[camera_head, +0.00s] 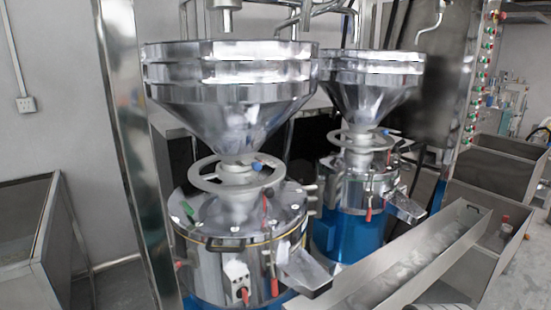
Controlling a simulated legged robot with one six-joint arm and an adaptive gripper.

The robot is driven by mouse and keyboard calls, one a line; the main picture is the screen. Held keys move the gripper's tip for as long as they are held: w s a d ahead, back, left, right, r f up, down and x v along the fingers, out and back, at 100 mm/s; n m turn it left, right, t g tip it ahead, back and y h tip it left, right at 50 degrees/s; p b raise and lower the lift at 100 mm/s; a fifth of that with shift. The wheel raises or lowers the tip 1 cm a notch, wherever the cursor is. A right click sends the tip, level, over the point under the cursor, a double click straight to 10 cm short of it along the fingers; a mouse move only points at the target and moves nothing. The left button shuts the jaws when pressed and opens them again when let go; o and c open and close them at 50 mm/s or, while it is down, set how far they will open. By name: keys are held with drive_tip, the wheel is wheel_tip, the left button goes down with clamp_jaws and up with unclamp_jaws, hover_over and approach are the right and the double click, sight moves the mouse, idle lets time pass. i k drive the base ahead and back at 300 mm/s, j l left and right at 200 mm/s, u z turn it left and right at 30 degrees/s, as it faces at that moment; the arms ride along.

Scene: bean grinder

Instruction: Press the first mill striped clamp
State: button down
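The nearer mill (206,262) stands left of centre, a steel drum under a wide steel hopper (228,92). A grey handwheel ring (205,183) circles its neck. A clamp with a red handle (273,284) hangs on the front of the drum, and another red grip (179,265) shows at its left side. I cannot make out stripes on either clamp. My gripper cannot be seen.
A second mill (352,190) on a blue base stands behind right. A long steel trough (410,262) runs across the lower right, close to the nearer mill's spout (305,272). A steel post (130,140) stands left of the mill. A steel bin (38,245) is far left.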

sight(178, 263)
drive_tip(key=u, duration=1.2)
drive_tip(key=i+j+z, duration=0.15)
drive_tip(key=j, duration=0.25)
drive_tip(key=i+j+z, duration=0.15)
drive_tip(key=j, duration=0.3)
drive_tip(key=j+z, duration=0.2)
drive_tip(key=j, duration=0.2)
drive_tip(key=i+j+z, duration=0.15)
drive_tip(key=j, duration=0.3)
drive_tip(key=i+l, duration=0.3)
drive_tip(key=l, duration=0.2)
